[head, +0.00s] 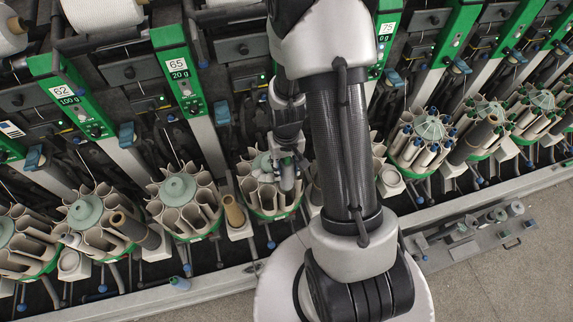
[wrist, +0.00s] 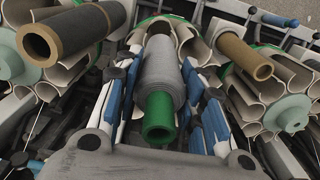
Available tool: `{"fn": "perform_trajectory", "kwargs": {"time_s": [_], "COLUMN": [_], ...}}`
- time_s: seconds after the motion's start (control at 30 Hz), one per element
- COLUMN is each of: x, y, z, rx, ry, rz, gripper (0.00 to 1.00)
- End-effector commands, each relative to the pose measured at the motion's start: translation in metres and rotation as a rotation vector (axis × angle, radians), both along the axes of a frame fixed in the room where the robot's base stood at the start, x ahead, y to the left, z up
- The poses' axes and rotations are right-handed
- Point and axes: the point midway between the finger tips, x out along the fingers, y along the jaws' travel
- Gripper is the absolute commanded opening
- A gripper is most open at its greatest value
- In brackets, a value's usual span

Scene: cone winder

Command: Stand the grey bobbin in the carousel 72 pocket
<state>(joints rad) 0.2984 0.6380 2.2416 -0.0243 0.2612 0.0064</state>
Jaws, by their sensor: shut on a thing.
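The grey bobbin (wrist: 165,75) has grey yarn wound on a green tube (wrist: 158,128), whose open end points toward the wrist camera. My gripper (wrist: 158,85) is shut on it, with blue-padded fingers at both sides. In the head view my gripper (head: 289,150) is over a round carousel (head: 270,212) with pale pockets and a green base, and the bobbin (head: 287,177) shows small below it. The bobbin's far end reaches the carousel pockets in the wrist view; whether it is inside one I cannot tell. No number 72 is visible; my arm covers part of the panels.
Neighbouring carousels stand left (head: 184,196) and right (head: 424,140).

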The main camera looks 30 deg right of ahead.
Motion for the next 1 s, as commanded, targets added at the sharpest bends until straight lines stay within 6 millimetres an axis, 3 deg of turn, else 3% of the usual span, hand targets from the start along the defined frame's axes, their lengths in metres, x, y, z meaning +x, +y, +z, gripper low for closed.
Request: {"fn": "perform_trajectory", "kwargs": {"time_s": [0.53, 1.0], "x": [0.0, 0.0], "y": [0.0, 0.0], "z": [-0.036, -0.038], "rx": [0.0, 0.0], "ry": [0.0, 0.0], "rz": [0.0, 0.0], "gripper": [0.17, 0.17]}}
